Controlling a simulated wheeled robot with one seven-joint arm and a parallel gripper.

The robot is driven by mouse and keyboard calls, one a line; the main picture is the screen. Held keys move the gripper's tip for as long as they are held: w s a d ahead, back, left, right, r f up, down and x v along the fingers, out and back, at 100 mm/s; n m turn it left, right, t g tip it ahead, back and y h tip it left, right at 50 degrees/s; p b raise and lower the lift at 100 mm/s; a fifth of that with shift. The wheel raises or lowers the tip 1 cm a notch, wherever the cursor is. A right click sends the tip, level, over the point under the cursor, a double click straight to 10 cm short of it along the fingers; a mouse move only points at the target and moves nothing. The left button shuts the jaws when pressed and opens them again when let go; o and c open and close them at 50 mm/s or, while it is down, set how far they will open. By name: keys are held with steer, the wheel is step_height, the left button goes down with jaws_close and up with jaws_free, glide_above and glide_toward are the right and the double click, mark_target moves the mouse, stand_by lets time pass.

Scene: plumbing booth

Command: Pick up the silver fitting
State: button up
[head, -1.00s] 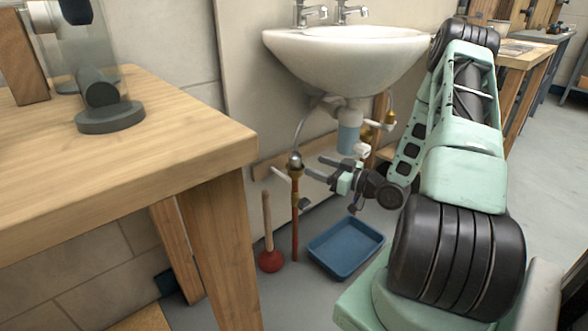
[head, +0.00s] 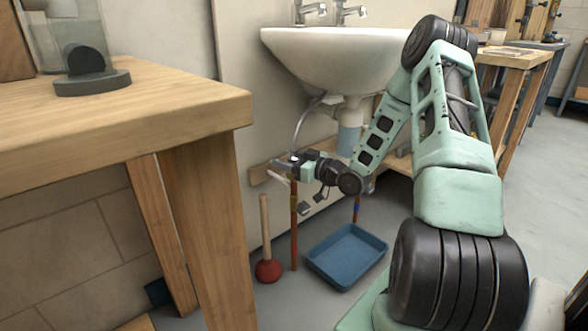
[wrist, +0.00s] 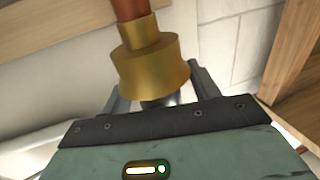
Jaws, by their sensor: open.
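The silver fitting (wrist: 168,101) shows in the wrist view only as a small grey, shiny part, mostly hidden behind my gripper's body. It adjoins a brass collar (wrist: 150,68) on the end of a copper pipe (wrist: 128,10). In the head view the upright copper pipe (head: 294,235) stands under the sink's left side, and my gripper (head: 286,163) is at its top, covering most of the fitting. My gripper is open, with its fingers on either side of the silver part. I cannot tell whether they touch it.
The white sink (head: 335,60) hangs above my gripper. A plunger (head: 267,270) stands left of the pipe and a blue tray (head: 347,256) lies on the floor to the right. A wooden workbench (head: 120,115) fills the left side. Open floor lies to the right.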

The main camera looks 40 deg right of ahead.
steer(key=c, duration=1.2)
steer(key=shift+o, duration=0.2)
steer(key=shift+r, duration=0.1)
